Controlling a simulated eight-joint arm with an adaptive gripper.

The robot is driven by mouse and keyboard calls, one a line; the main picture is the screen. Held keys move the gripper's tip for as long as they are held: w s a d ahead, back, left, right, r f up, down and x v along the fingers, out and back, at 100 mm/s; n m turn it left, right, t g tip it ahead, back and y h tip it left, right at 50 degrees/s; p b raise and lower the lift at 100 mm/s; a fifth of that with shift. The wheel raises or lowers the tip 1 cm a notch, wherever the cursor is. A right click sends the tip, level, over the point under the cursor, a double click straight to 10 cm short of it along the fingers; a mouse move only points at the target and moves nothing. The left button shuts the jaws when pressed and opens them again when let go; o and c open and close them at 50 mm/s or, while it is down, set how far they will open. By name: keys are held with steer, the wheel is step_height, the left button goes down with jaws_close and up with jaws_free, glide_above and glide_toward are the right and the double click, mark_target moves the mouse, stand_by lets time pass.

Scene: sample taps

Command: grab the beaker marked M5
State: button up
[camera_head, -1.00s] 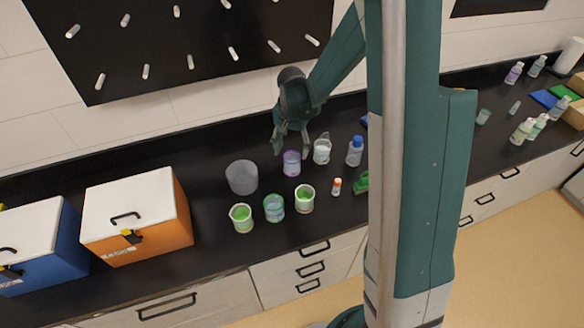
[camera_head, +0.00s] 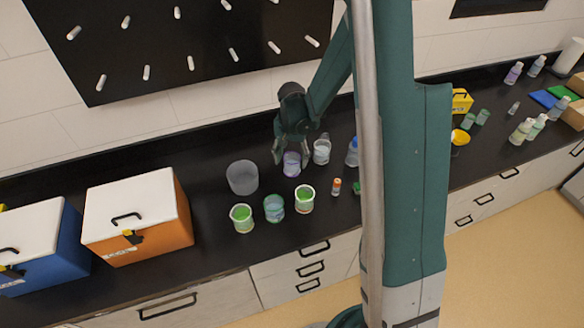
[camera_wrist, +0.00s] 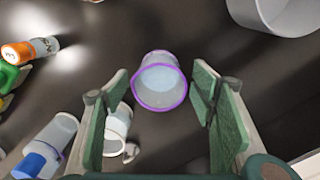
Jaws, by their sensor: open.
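No M5 marking can be read on any beaker. A purple-rimmed beaker (camera_head: 291,166) with pale blue contents stands on the dark bench; it also shows in the wrist view (camera_wrist: 161,82). My gripper (camera_head: 291,158) is open and low over this beaker. In the wrist view my gripper (camera_wrist: 158,85) has a finger on either side of it, with gaps left, and holds nothing. A clear beaker (camera_head: 321,152) stands just to the right. Three beakers with green or teal bodies stand in front: left (camera_head: 242,219), middle (camera_head: 274,208), right (camera_head: 305,199).
A large grey container (camera_head: 242,178) stands left of the purple-rimmed beaker. A blue-capped bottle (camera_head: 352,153) and an orange-capped vial (camera_head: 337,187) stand to the right. Orange (camera_head: 150,230) and blue (camera_head: 45,255) boxes stand at the left. My arm hides part of the bench.

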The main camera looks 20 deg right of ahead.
steer(key=shift+f, duration=0.4)
steer(key=shift+c, duration=0.2)
steer(key=c, duration=1.2)
steer(key=shift+r, duration=0.35)
step_height(320, 180, up, 9)
steer(key=shift+b, duration=0.3)
stand_by(0.6)
steer(key=shift+r, duration=0.15)
stand_by(0.6)
